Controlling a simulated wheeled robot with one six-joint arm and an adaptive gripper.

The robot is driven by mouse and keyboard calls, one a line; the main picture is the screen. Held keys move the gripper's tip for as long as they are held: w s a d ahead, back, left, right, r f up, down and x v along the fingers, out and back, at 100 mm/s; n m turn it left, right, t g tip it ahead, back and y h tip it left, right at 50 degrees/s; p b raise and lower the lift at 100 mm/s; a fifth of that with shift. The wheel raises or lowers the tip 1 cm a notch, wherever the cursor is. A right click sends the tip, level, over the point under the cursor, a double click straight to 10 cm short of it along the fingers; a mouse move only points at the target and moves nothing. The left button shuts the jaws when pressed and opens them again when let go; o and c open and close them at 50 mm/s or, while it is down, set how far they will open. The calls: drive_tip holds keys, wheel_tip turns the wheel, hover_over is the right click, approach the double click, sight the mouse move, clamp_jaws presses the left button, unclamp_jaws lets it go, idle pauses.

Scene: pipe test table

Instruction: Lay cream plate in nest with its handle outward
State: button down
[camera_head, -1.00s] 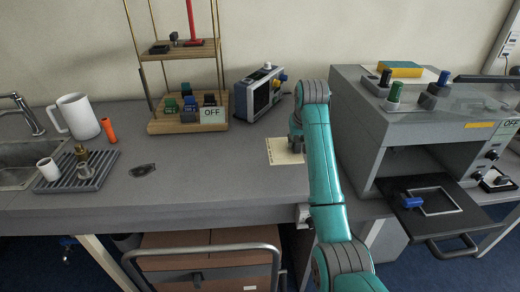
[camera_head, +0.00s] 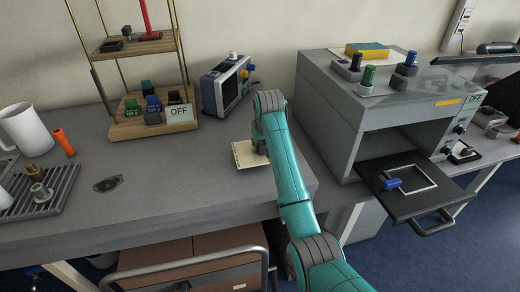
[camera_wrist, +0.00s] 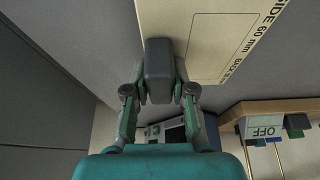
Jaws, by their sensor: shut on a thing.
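In the wrist view the plate (camera_wrist: 214,40) fills the top middle, with printed lettering and a marked rectangle. My gripper (camera_wrist: 158,88) is shut on the dark handle block (camera_wrist: 158,62) at the plate's edge. In the head view my gripper (camera_head: 260,146) is mostly hidden by the arm. I cannot tell whether the plate touches the bench. A pale square frame, perhaps the nest (camera_head: 433,184), lies on the oven's pulled-out dark tray, with a blue knob (camera_head: 391,184) at its left.
The grey oven (camera_head: 335,125) stands right of my arm, its front open and tray (camera_head: 420,208) sticking out. A wooden rack (camera_head: 150,125) with an OFF card and a small instrument (camera_head: 226,85) stand behind left. The bench left of the plate is mostly clear.

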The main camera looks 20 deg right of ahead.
drive_tip(key=shift+f, duration=1.1)
drive_tip(key=c, duration=1)
unclamp_jaws()
drive_tip(key=shift+o, duration=0.2)
drive_tip(key=v, duration=1.2)
